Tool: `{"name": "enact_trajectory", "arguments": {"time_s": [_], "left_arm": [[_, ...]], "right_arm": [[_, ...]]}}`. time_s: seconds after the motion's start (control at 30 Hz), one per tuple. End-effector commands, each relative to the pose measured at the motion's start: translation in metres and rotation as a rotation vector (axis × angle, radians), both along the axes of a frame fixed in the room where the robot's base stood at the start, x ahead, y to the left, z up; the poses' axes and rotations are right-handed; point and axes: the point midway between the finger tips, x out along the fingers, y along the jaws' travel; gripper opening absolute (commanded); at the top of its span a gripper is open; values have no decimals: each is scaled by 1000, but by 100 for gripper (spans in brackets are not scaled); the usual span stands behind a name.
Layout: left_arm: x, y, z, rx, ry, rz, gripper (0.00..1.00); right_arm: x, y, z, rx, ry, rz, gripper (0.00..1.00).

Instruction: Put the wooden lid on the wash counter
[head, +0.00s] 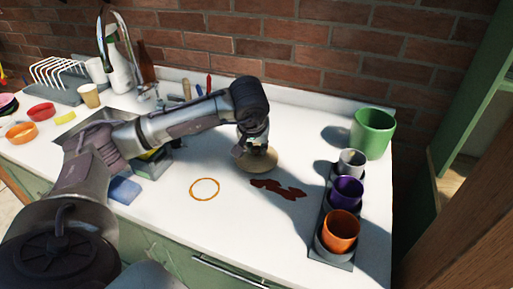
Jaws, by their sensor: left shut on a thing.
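The wooden lid (241,161) is a round, tan disc at the middle of the white wash counter (234,231). My left gripper (258,149) points down over the lid and is shut on it; the fingertips are partly hidden by the wrist. The lid is on or just above the counter top; I cannot tell if it touches. A dark red-brown spill (279,189) lies just to the right and front of it. My right gripper is not in view.
An orange-rimmed ring (204,189) lies front left of the lid. A dark rack with grey, purple (346,191) and orange cups stands right, with a green pot (372,132) behind. A blue sponge (124,190), sink and dish rack (63,75) are left. The front middle is clear.

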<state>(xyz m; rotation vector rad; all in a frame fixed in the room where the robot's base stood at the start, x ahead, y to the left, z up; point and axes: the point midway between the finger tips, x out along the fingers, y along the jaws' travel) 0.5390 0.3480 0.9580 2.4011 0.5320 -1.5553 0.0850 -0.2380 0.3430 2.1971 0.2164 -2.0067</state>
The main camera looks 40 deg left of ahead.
Motion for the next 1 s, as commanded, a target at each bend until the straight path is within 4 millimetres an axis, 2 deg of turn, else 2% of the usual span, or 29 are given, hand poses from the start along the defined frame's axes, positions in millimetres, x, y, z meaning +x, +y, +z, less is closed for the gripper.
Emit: {"name": "enact_trajectory", "arguments": {"time_s": [0.1,0.4,0.43,0.57,0.6,0.87,1.0], "left_arm": [[0,0,-9,0,-1,1,0],[0,0,-13,0,-1,1,0],[0,0,-13,0,-1,1,27],[0,0,-11,0,0,1,48],[0,0,-11,0,0,1,50],[0,0,-11,0,0,1,50],[-2,-2,-2,-1,-3,0,50]], "right_arm": [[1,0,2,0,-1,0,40],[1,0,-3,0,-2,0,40],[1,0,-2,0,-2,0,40],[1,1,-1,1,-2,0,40],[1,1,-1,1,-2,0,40],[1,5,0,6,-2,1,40],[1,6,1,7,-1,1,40]]}}
